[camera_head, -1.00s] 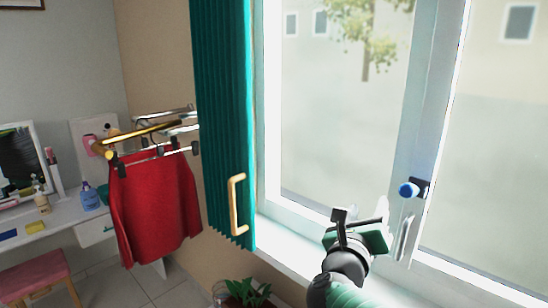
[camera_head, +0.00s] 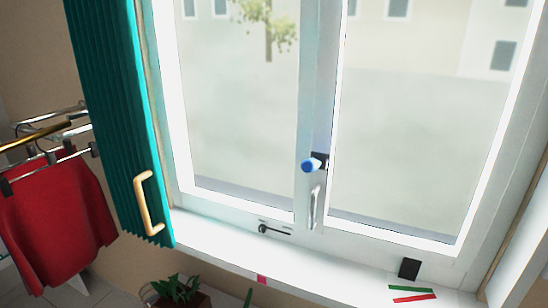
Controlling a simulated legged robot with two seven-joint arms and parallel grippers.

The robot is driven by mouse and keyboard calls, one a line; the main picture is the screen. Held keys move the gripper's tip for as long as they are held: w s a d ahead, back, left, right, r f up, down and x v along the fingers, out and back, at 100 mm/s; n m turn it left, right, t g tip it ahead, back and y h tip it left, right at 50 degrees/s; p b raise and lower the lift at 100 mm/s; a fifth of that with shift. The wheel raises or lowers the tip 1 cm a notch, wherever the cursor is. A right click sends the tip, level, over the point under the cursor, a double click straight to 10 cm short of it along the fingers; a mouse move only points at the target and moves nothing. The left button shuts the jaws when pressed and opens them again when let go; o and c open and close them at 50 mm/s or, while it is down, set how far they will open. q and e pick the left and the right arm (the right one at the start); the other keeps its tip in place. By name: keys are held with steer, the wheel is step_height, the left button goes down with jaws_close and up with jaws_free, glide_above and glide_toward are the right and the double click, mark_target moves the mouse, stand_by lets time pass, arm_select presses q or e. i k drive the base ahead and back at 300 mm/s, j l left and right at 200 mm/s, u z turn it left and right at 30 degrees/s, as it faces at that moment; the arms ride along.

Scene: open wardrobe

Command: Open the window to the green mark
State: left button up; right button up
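The window in the head view has a left pane (camera_head: 240,110) and a right pane (camera_head: 410,130) in white frames. A blue-ended knob (camera_head: 309,165) sits on the middle frame. A pale vertical handle (camera_head: 315,207) is just below it. A green mark (camera_head: 412,289) lies on the white sill at the lower right, with a red mark (camera_head: 414,298) close beside it. The sash looks shut against the frame. Neither gripper is in the head view.
A teal folding shutter or curtain (camera_head: 118,115) with a wooden handle (camera_head: 148,203) stands left of the window. A red skirt (camera_head: 55,215) hangs on a rack at far left. A plant (camera_head: 178,292) is below the sill. A black block (camera_head: 409,268) stands near the green mark.

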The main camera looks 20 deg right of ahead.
mark_target(530, 79)
steer(key=j+z, duration=0.1)
steer(key=z, duration=1.55)
steer(key=k+l, duration=0.05)
